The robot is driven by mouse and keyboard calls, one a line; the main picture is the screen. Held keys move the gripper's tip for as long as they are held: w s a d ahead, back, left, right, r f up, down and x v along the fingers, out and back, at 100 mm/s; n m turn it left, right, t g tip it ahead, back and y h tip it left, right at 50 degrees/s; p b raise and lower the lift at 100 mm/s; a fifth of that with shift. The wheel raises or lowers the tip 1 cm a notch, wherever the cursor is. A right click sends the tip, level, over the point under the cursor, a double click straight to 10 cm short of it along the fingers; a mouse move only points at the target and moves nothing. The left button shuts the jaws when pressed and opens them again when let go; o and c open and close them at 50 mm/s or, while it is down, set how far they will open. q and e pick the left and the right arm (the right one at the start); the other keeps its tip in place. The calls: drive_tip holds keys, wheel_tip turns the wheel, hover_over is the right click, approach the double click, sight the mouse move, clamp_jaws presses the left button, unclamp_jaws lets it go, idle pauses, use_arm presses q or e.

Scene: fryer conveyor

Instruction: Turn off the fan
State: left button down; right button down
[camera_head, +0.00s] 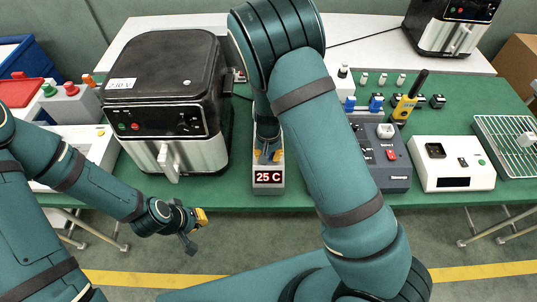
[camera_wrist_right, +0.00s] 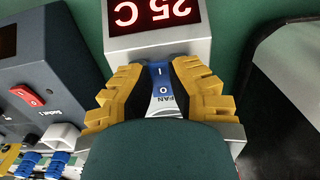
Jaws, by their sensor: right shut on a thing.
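The fan unit is a small light-grey box (camera_head: 268,188) at the table's front edge, with a red "25 C" display (camera_head: 268,177). In the right wrist view its blue rocker switch (camera_wrist_right: 161,78), marked I and O, sits above a FAN label (camera_wrist_right: 163,105). My right gripper (camera_head: 268,155) points down over the box. Its yellow-backed fingers stand on both sides of the switch, shut on it. I cannot tell which way the rocker is tipped. My left gripper (camera_head: 196,230) is open and empty in front of the table, below the air fryer.
A black and silver air fryer (camera_head: 165,95) stands left of the fan box. A dark grey switch box (camera_head: 383,160) with a red rocker (camera_wrist_right: 27,96) is close on the right. A white box (camera_head: 451,163) and a wire rack (camera_head: 507,143) lie farther right.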

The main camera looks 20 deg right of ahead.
drive_tip(key=shift+g+p, duration=0.6)
drive_tip(key=shift+g, duration=0.1)
drive_tip(key=shift+f+g+y, duration=0.1)
drive_tip(key=shift+g+y, duration=0.3)
drive_tip(key=shift+g, duration=0.2)
drive_tip(key=c, duration=0.8)
unclamp_jaws()
drive_tip(key=shift+w, duration=0.1)
drive_tip(key=v, duration=1.2)
drive_tip(key=shift+w, duration=0.1)
